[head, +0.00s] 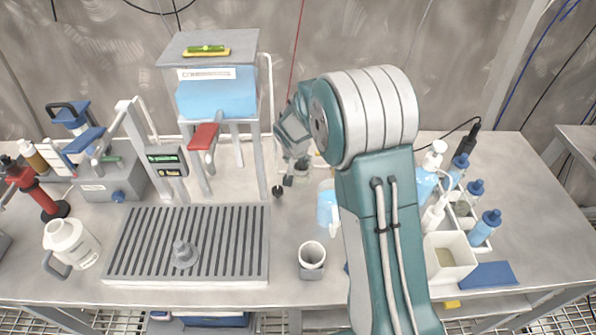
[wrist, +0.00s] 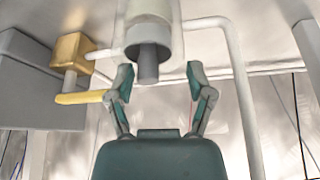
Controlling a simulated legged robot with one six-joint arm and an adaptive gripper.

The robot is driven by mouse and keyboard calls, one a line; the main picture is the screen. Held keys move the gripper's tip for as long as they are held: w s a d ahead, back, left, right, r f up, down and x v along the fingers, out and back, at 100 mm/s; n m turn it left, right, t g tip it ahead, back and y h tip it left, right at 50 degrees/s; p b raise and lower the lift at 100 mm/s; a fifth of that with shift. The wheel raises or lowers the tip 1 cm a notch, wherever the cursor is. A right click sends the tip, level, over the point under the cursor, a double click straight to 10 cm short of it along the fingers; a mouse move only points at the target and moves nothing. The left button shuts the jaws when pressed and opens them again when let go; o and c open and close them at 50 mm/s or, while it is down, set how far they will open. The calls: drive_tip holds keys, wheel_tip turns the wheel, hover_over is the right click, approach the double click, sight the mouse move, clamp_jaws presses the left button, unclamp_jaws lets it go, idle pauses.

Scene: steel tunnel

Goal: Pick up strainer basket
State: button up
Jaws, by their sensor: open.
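In the wrist view, a grey cylinder (wrist: 148,64) sticks out of the open lower end of a pale, clear-looking housing (wrist: 150,20). It may be the strainer basket; its mesh cannot be made out. My gripper (wrist: 159,73) is open, with one finger on each side of the cylinder's end in the picture. Its fingers look apart from the cylinder, and nothing is held. In the head view, my gripper (head: 283,186) is small and partly hidden at the right of the grey stand (head: 252,150). The strainer basket cannot be made out there.
A brass valve (wrist: 73,50) with a yellow handle (wrist: 84,97) and a white pipe (wrist: 240,90) flank the housing. On the bench are a slotted drain tray (head: 125,272), a white cup (head: 312,255) and bottles (head: 487,226). My arm hides part of the bench.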

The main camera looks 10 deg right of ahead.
drive_tip(key=shift+d, duration=0.4)
drive_tip(key=c, duration=0.9)
drive_tip(key=shift+d, duration=0.35)
clamp_jaws()
drive_tip(key=shift+a, duration=0.15)
